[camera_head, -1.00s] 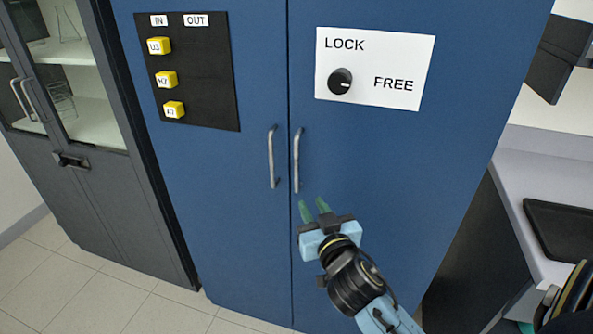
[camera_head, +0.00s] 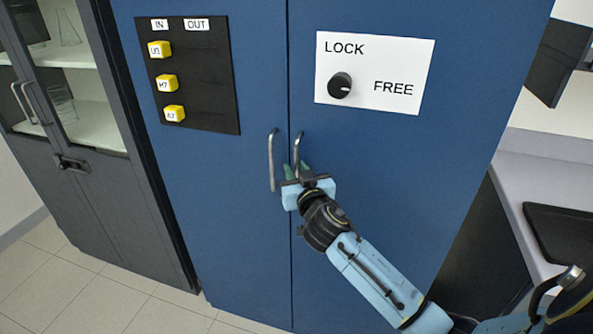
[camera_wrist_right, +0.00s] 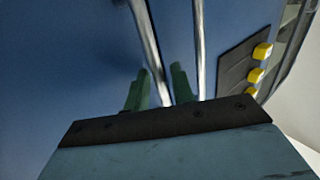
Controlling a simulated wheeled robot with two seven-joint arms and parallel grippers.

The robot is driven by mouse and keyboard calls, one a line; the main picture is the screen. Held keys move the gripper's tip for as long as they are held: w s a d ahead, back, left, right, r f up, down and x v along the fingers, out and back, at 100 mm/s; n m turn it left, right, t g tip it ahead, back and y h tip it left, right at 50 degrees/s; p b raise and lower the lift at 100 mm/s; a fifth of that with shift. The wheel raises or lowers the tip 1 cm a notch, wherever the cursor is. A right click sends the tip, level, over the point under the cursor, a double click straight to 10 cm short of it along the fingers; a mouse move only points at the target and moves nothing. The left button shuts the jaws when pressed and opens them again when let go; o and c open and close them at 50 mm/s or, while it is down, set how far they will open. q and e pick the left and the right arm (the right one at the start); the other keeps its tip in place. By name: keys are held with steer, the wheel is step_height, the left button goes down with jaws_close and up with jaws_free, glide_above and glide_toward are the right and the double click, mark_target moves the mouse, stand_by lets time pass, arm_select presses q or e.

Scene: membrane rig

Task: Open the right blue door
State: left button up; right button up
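The right blue door (camera_head: 400,165) is closed, with a thin seam between it and the left blue door (camera_head: 225,190). Its upright metal handle (camera_head: 298,146) is beside the seam. My right gripper (camera_head: 297,171) is at the lower part of this handle, its green fingers open. In the right wrist view, the handle (camera_wrist_right: 148,40) runs between the two fingertips (camera_wrist_right: 158,82), with gaps visible; whether either finger touches it I cannot tell. The left door's handle (camera_wrist_right: 199,45) is outside the fingers. My left gripper is not in view.
A white plate (camera_head: 395,60) marked LOCK and FREE carries a black knob (camera_head: 339,85), its mark facing FREE. A black panel (camera_head: 215,85) with yellow tags is on the left door. A grey glass-fronted cabinet (camera_head: 120,190) stands left; a counter (camera_head: 520,185) stands right.

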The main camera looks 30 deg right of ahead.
steer(key=shift+w, duration=0.2)
steer(key=shift+c, duration=0.4)
jaws_close()
